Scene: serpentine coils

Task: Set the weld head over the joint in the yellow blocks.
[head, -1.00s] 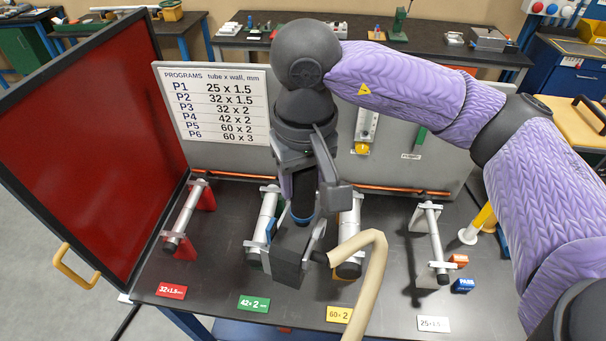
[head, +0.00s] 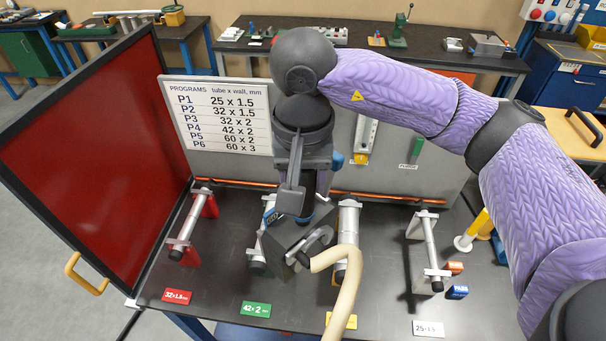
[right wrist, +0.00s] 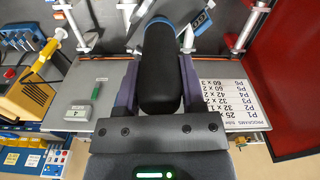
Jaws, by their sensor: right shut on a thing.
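My right gripper (head: 308,190) points down over the bench and is shut on the weld head (head: 290,240). In the right wrist view its black handle (right wrist: 160,75) sits between the purple fingers, with a blue ring beyond. The dark jaw of the head hangs tilted between the green-labelled and yellow-labelled stations, over or near the green-labelled tube's right side; its height is unclear. The steel tube (head: 348,225) behind the yellow label (head: 347,321) lies just right of the head. Its blocks and joint are largely hidden by the head and hose. My left gripper is out of view.
A beige hose (head: 346,285) runs from the head across the yellow station's front. Tubes stand at the red (head: 187,225), green (head: 257,262) and white-labelled (head: 431,245) stations. A program board (head: 220,118) and back panel stand behind; a red screen (head: 90,150) closes the left.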

